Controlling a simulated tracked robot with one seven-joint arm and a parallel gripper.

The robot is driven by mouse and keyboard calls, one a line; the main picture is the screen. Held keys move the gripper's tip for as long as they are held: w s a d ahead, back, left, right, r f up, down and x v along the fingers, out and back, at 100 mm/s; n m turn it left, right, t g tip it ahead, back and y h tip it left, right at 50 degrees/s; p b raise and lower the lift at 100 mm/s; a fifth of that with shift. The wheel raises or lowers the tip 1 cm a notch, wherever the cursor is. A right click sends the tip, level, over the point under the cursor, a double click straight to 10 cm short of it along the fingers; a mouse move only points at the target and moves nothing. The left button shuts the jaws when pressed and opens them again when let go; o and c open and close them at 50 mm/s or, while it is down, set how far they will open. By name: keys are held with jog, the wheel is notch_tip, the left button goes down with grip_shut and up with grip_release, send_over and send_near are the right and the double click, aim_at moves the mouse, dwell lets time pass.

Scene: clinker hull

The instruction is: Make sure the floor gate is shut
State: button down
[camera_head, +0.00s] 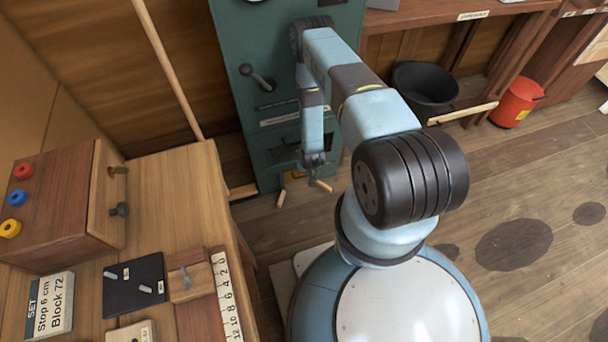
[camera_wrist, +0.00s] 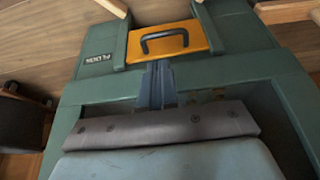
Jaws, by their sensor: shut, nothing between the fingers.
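The floor gate appears to be the orange plate (camera_wrist: 200,37) with a black bar handle, set between green side pieces at the foot of the green cabinet (camera_wrist: 78,95). A label (camera_wrist: 97,58) beside it is hard to read. In the head view a small orange part of the plate (camera_head: 292,174) shows low on the cabinet, partly behind my arm. My gripper (camera_wrist: 156,72) is shut and empty. Its fingertips point at the plate's near edge, just short of the handle; I cannot tell whether they touch it. I cannot tell how far the gate is closed.
A wooden bench (camera_head: 165,185) with a box and labelled blocks stands at left. A black bucket (camera_head: 425,85) and a red bin (camera_head: 516,103) stand right of the cabinet. Wooden pegs (camera_head: 281,198) stick out near the plate.

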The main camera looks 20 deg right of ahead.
aim_at(303, 176)
jog(key=x, duration=0.9)
jog(key=shift+s+f, duration=0.2)
jog(key=shift+f, duration=0.1)
jog(key=shift+f, duration=0.15)
